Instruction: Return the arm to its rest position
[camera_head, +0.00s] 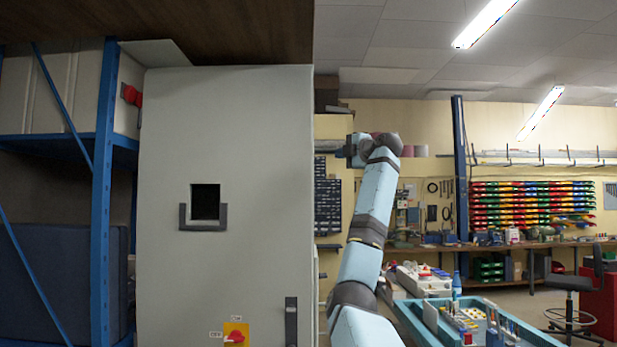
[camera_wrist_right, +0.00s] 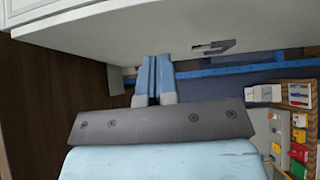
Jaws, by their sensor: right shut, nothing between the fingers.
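My right arm (camera_head: 368,225) rises from the bottom of the head view, right of the grey cabinet, and bends at the top. My right gripper (camera_wrist_right: 155,62) shows in the wrist view with its two blue-grey fingers together and nothing between them. In the head view, the arm's far end lies near the cabinet's right edge and the fingers are too small to make out well. My left arm and gripper are not in view.
The tall grey cabinet (camera_head: 255,150) has a square opening (camera_head: 205,201) with a dark bracket around its lower part. A blue rack (camera_head: 101,200) stands at left. A dark wooden panel (camera_head: 200,25) hangs above. A blue tray (camera_head: 410,325) with tools lies at lower right.

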